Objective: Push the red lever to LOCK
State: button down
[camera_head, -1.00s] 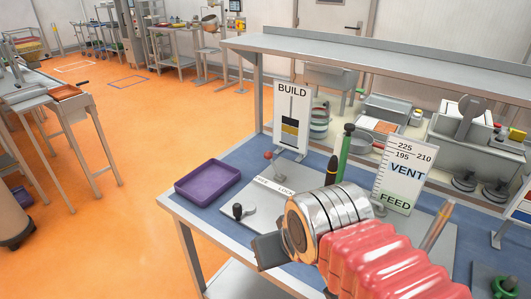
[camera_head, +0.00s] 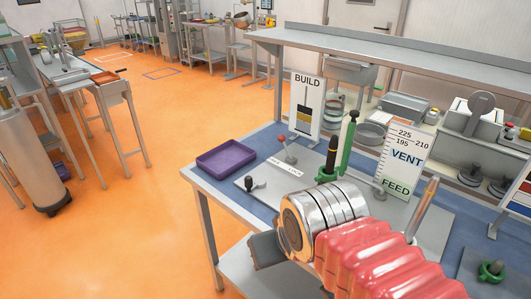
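The red lever (camera_head: 283,139) is a small red knob on a thin stem, at the back of a grey plate (camera_head: 256,198) on the blue bench. It leans left, toward the left end of a white label strip (camera_head: 284,168). The label is small; its right word looks like LOCK and its left word is hard to read. My gripper (camera_head: 266,249) shows as a dark end piece past the metal rings and red bellows of my arm. It is in front of the plate and apart from the lever. Its fingertips cannot be made out clearly.
A black-knobbed lever (camera_head: 250,183) stands at the plate's front left. A purple tray (camera_head: 226,159) lies left of it. The BUILD sign (camera_head: 306,105), a green-and-black upright handle (camera_head: 348,145) and the VENT/FEED sign (camera_head: 403,163) stand behind or right of the lever.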

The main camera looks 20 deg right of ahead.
aim_at(281, 138)
jog(key=u, duration=0.4)
jog(key=k, duration=1)
jog(key=u, duration=0.7)
jog(key=i, duration=1.85)
jog(key=z, duration=1)
jog(key=i, duration=0.65)
jog(key=z, duration=0.4)
